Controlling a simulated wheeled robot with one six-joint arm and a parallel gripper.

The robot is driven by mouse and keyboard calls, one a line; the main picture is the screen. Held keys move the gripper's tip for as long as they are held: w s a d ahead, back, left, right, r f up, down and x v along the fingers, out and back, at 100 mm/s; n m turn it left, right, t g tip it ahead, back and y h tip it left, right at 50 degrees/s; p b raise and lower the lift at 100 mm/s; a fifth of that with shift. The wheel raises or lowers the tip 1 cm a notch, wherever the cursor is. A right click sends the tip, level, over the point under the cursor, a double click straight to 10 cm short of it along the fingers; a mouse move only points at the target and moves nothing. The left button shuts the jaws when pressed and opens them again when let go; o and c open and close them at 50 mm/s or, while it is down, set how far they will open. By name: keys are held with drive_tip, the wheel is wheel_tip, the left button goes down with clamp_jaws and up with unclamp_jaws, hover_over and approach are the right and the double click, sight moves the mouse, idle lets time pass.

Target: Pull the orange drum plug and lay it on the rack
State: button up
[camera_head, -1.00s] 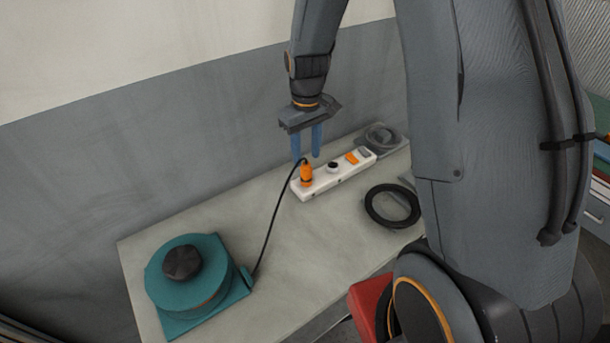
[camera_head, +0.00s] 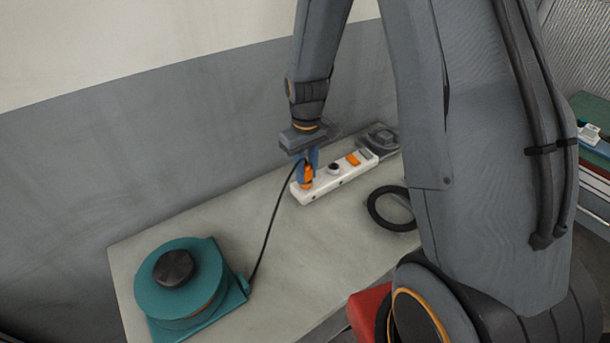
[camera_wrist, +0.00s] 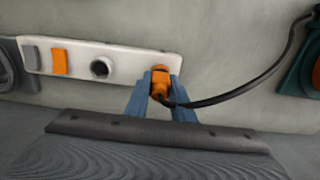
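The orange drum plug (camera_head: 307,183) stands upright at the left end of the white power strip (camera_head: 341,179). A black cable runs from the plug to the teal cable drum (camera_head: 168,305) on the table. My gripper (camera_head: 308,176) is down around the plug, with one blue finger on each side. In the wrist view the plug (camera_wrist: 160,76) sits between the fingertips; I cannot tell whether they press on it. The plug's lower end is hidden in the strip. I cannot clearly make out a rack.
The strip also holds a black round plug (camera_head: 333,168) and an orange switch (camera_head: 353,160). A black cable coil (camera_head: 380,210) lies to the right, partly behind my arm. A grey item (camera_head: 383,137) sits at the strip's far end. Free tabletop (camera_head: 290,250) lies in front.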

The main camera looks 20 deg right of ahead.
sight(306, 168)
clamp_jaws()
drive_tip(key=shift+r, duration=0.15)
drive_tip(key=shift+r+p, duration=2.4)
drive_tip(key=shift+r, duration=0.5)
drive_tip(key=shift+r+p, duration=0.8)
drive_tip(key=shift+r, duration=0.15)
